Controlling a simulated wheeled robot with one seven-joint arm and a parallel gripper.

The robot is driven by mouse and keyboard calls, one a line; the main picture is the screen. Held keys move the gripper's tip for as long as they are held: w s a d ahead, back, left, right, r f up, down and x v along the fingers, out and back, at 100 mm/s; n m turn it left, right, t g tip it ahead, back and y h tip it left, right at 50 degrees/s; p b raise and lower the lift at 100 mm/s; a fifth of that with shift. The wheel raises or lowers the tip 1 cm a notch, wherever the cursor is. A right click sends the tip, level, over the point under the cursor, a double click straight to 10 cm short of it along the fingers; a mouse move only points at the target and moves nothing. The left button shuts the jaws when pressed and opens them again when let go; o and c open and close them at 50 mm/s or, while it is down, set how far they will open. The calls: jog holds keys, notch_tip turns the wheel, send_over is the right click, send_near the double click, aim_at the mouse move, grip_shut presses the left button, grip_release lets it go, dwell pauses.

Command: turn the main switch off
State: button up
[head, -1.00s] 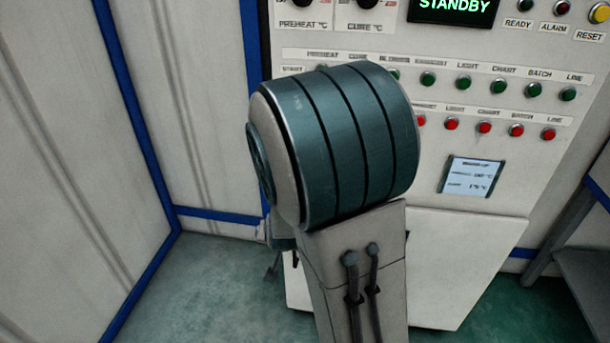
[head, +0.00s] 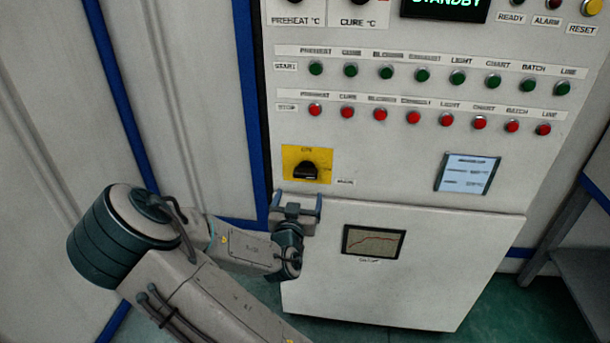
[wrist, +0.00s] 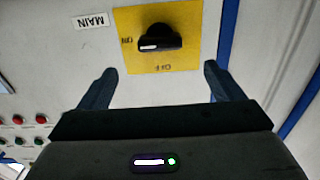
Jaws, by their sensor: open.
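The main switch (head: 306,171) is a black rotary knob on a yellow plate (head: 291,154) on the pale control panel. In the wrist view, where the lettering is upside down, the knob (wrist: 158,40) lies across the plate with its white mark toward ON at the left. OFF is printed on the plate's lower side there. My gripper (head: 298,202) is just below the switch in the head view, open and empty. In the wrist view, its two fingers (wrist: 159,76) are spread wide, and the knob lies beyond them, roughly centred and not touched.
A row of green buttons (head: 423,75) and a row of red buttons (head: 413,118) run above the switch. A display (head: 467,173) is at the right and a chart recorder (head: 373,241) is at the lower right. A blue-trimmed wall (head: 180,100) stands close at the left.

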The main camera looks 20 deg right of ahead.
aim_at(304, 177)
jog(key=p+x, duration=0.1)
jog(key=x, duration=1)
jog(key=shift+w+d+p, duration=0.1)
jog(key=shift+d+p, duration=0.05)
jog(key=shift+p, duration=0.2)
jog(key=c, duration=1)
